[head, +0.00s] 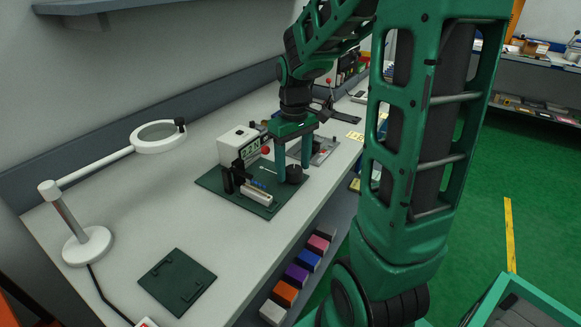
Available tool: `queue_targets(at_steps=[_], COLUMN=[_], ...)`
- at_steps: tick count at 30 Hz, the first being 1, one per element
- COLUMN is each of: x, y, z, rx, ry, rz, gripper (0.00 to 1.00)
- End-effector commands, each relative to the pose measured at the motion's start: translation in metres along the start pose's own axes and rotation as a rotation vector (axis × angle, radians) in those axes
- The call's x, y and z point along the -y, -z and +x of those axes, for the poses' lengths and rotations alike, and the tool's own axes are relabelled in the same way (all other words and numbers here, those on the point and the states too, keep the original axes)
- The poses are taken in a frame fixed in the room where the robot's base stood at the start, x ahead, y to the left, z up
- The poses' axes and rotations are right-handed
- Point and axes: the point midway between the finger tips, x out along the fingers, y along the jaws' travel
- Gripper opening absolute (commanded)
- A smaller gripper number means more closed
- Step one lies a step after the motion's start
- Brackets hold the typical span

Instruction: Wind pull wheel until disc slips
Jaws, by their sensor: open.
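A dark green board (222,186) on the bench carries the tape payoff rig. A white box (231,147) with a small readout stands at its back left, with a red knob (266,150) at its right. A black post (228,180) and a pale block with blue parts (258,192) stand at the front. A dark round piece (294,176), perhaps the pull wheel, sits at the board's right. My gripper (294,172) points down over it, fingers apart on either side. Whether they touch it cannot be told. The disc cannot be made out clearly.
A white magnifier lamp (88,243) stands at the left, and a dark green plate (177,281) lies at the front. Several coloured boxes (297,274) sit below the bench's front edge. Bare bench shows left of the board.

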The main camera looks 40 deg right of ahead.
Motion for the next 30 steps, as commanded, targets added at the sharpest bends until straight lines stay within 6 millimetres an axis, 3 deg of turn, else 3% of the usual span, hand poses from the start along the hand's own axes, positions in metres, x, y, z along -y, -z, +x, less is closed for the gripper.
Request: queue_targets(at_steps=[11,17,30], x=[-0.0002,-0.0002,0.0], y=[-0.0001,-0.0001,-0.0001], z=[0.0062,0.0061,0.0059], rx=[-0.001,-0.001,0.0], ry=[0.0,0.0,0.0], rz=[0.001,0.001,0.077], gripper=[0.58,0.17,0.17])
